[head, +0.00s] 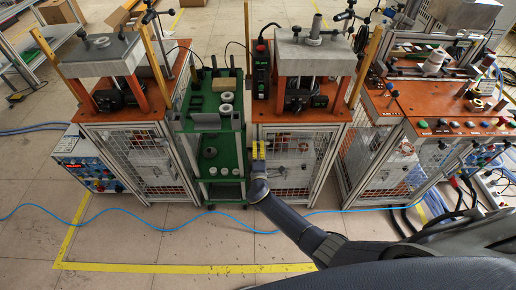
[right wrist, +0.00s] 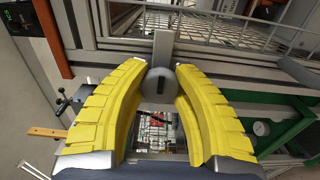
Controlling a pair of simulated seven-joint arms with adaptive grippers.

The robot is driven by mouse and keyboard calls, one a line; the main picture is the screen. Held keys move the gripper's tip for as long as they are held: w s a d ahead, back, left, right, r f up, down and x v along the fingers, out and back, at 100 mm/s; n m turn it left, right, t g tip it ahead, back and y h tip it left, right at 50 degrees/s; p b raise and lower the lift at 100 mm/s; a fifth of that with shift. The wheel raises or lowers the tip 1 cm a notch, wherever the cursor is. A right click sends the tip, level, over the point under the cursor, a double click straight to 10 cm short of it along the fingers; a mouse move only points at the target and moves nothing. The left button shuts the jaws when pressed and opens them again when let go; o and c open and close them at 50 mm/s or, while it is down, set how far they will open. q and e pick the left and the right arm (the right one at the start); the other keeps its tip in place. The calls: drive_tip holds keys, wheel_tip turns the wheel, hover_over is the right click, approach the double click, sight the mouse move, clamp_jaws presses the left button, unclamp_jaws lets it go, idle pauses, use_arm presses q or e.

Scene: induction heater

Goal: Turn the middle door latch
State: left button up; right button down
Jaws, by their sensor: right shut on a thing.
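The middle door latch (right wrist: 158,88) shows in the right wrist view as a round grey knob with a short dark upright mark on its face. A flat grey bar stands behind it against the door frame. My right gripper (right wrist: 158,76) has its yellow fingers shut on the latch, one on each side. In the head view the right gripper (head: 258,150) is at the upper left of the middle machine's mesh door (head: 297,165). The latch cannot be made out there behind the fingers. The door looks closed. My left gripper is not in view.
A green shelf cart (head: 208,122) with round parts stands just left of the middle machine. Another caged machine (head: 140,150) stands farther left, and a control bench (head: 440,105) stands at right. A blue hose (head: 150,228) crosses the otherwise open floor in front.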

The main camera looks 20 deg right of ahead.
drive_tip(key=shift+s+d+f, duration=0.1)
drive_tip(key=shift+f, duration=0.1)
idle(0.3)
drive_tip(key=c, duration=1.3)
unclamp_jaws()
drive_tip(key=o, duration=0.4)
drive_tip(key=shift+r, duration=0.15)
drive_tip(key=v, duration=1.2)
